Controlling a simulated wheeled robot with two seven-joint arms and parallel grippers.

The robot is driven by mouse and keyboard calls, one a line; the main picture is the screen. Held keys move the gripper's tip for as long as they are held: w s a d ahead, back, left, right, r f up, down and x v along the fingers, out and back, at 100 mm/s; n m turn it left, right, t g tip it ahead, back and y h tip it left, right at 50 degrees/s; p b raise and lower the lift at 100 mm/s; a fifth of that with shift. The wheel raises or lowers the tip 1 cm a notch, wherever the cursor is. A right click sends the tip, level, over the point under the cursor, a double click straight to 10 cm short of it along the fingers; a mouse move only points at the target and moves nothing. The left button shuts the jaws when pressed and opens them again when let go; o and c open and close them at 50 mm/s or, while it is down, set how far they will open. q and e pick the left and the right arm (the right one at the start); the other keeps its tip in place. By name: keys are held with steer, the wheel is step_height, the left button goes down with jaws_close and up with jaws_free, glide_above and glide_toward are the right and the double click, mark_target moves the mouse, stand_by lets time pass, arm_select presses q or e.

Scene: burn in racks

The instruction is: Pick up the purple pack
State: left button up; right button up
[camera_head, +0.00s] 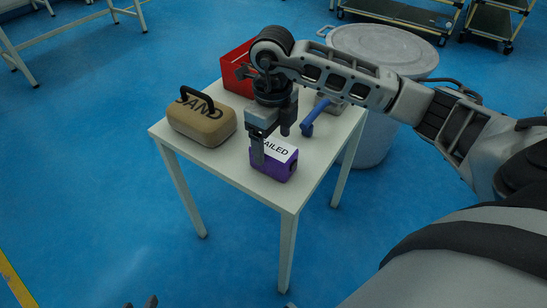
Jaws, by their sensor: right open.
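The purple pack (273,171) lies on the white table (224,161) near its front corner. It has a white label on top with dark letters, partly covered, ending in "AILED". My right gripper (270,146) points down at the pack and is open. One finger overlaps the pack's left part in the picture; I cannot tell if it touches. The other finger is seen higher, behind the label side. Only dark tips of my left gripper (140,302) show at the bottom edge, far from the table, and its opening is unclear.
A tan sand bag (201,124) with a black handle sits at the table's left. A red bin (236,68) is at the back, a blue-handled tool (311,119) at the right. A large grey barrel (374,142) stands behind the table. Blue floor in front is clear.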

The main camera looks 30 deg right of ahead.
mark_target(273, 147)
steer(key=f, duration=0.4)
steer(key=shift+s+a+f+b, duration=0.15)
steer(key=shift+s+f+b, duration=0.05)
steer(key=shift+s+b, duration=0.2)
steer(key=c, duration=1.2)
steer(key=shift+r, duration=0.1)
steer(key=shift+c, duration=1.2)
steer(key=shift+r, duration=0.1)
